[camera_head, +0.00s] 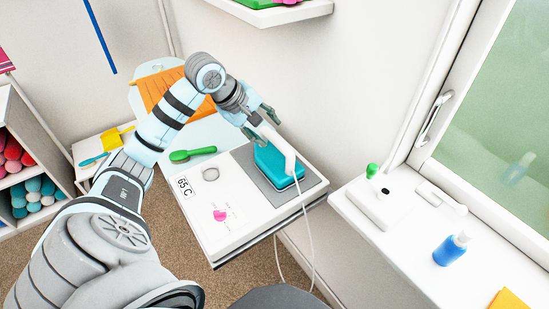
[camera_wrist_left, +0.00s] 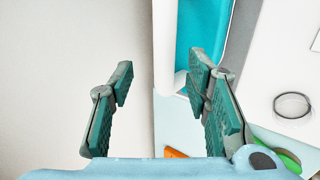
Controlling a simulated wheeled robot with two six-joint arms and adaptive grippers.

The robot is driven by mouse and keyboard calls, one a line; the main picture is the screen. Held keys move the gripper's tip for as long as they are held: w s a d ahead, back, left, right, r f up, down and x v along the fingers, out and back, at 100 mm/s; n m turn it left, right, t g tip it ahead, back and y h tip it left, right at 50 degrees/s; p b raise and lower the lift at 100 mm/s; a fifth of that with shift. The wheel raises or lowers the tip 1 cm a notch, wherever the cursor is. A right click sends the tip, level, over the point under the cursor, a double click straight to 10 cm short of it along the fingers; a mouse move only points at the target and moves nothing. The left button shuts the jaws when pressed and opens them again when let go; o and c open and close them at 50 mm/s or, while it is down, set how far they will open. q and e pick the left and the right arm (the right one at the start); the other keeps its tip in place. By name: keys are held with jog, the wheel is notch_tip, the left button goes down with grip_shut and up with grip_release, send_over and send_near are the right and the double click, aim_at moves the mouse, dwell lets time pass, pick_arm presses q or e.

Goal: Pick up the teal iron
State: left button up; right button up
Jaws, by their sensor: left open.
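The teal iron (camera_head: 275,167) stands on a grey pad on the white station top, with its white handle (camera_head: 280,145) and a white cord. My left gripper (camera_head: 261,123) is open and empty, just above and to the left of the handle in the head view. In the left wrist view the iron's teal body (camera_wrist_left: 205,30) shows at the top, and the white handle (camera_wrist_left: 166,50) appears between the open fingers (camera_wrist_left: 160,75). I cannot tell the depth gap between fingers and handle. My right gripper is not in view.
The station (camera_head: 235,232) carries a "65 C" label, a ring and a pink mark. A green brush (camera_head: 192,154) and orange cloth (camera_head: 158,92) lie behind it on an ironing board. A windowsill at right holds a blue bottle (camera_head: 450,249). A wall shelf (camera_head: 275,14) hangs above.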

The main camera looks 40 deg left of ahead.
aim_at(273, 137)
pick_arm(q)
jog(key=x, duration=0.5)
jog(key=shift+s+d+f, duration=0.15)
jog(key=shift+s+d, duration=0.2)
jog(key=shift+w+a+f, duration=0.15)
jog(key=shift+w+f, duration=0.05)
jog(key=shift+f, duration=0.05)
jog(key=shift+r, duration=0.15)
grip_shut()
